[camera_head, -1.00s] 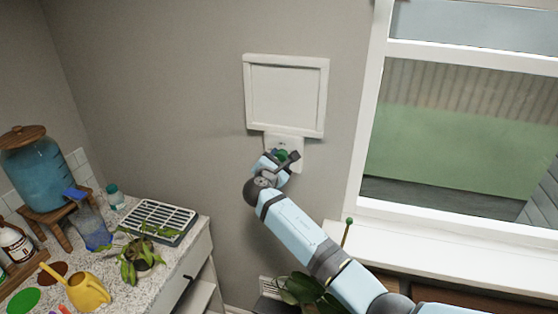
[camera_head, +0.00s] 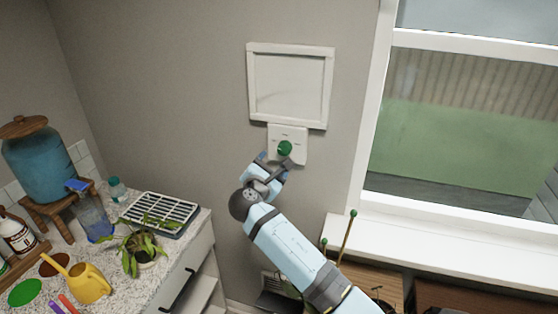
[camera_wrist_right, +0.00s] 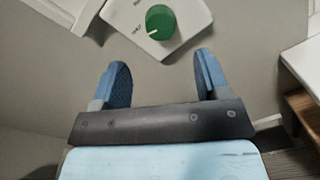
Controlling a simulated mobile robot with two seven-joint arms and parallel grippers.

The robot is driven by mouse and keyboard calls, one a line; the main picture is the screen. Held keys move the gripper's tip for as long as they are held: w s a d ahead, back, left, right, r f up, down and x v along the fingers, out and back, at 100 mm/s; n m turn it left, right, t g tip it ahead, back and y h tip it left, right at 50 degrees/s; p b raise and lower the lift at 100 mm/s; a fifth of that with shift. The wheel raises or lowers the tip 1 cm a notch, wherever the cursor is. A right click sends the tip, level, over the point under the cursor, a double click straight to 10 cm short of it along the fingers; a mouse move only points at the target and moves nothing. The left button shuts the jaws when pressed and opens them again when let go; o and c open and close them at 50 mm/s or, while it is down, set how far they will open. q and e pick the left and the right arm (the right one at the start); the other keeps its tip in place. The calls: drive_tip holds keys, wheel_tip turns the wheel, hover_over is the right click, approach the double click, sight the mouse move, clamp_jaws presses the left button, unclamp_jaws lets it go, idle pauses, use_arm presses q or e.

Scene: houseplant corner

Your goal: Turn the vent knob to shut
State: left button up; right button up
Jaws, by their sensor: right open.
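The green round vent knob (camera_head: 285,148) sits on a white wall plate (camera_head: 302,157) below a white framed vent panel (camera_head: 290,87). In the right wrist view the knob (camera_wrist_right: 160,22) shows a white pointer mark aimed to the lower left, toward small lettering too blurred to read. My right gripper (camera_head: 271,166) is below the knob and apart from it. In the wrist view its blue fingers (camera_wrist_right: 162,62) are spread and empty, with the knob beyond their tips. My left gripper is not in view.
A window (camera_head: 465,130) with a white sill (camera_head: 440,245) is to the right. At the left, a granite counter (camera_head: 120,285) holds a water dispenser (camera_head: 40,165), a slotted tray (camera_head: 160,213), a potted plant (camera_head: 142,252) and a yellow watering can (camera_head: 90,285). The wall around the knob is clear.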

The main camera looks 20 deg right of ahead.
drive_tip(key=v, duration=0.5)
drive_tip(key=shift+b, duration=0.35)
drive_tip(key=s+d+f+m+g+y, duration=0.35)
drive_tip(key=s+d+f+m, duration=0.2)
drive_tip(key=s+f, duration=0.45)
drive_tip(key=s+d+f+m+g+y, duration=0.2)
drive_tip(key=s+d+f+m+g, duration=0.35)
drive_tip(key=s, duration=0.65)
drive_tip(key=s+f+m+g+y, duration=0.15)
drive_tip(key=s+m+y, duration=0.55)
drive_tip(key=s, duration=1.4)
drive_tip(key=w+a+f+t, duration=0.2)
drive_tip(key=w+f+t, duration=0.1)
drive_tip(key=f, duration=0.4)
drive_tip(key=w+a+f+m+t, duration=0.1)
drive_tip(key=w+a+f+t, duration=0.2)
drive_tip(key=f, duration=0.4)
drive_tip(key=shift+w+a+t+y, duration=0.2)
drive_tip(key=shift+a+t+y, duration=0.1)
drive_tip(key=shift+t+y, duration=0.25)
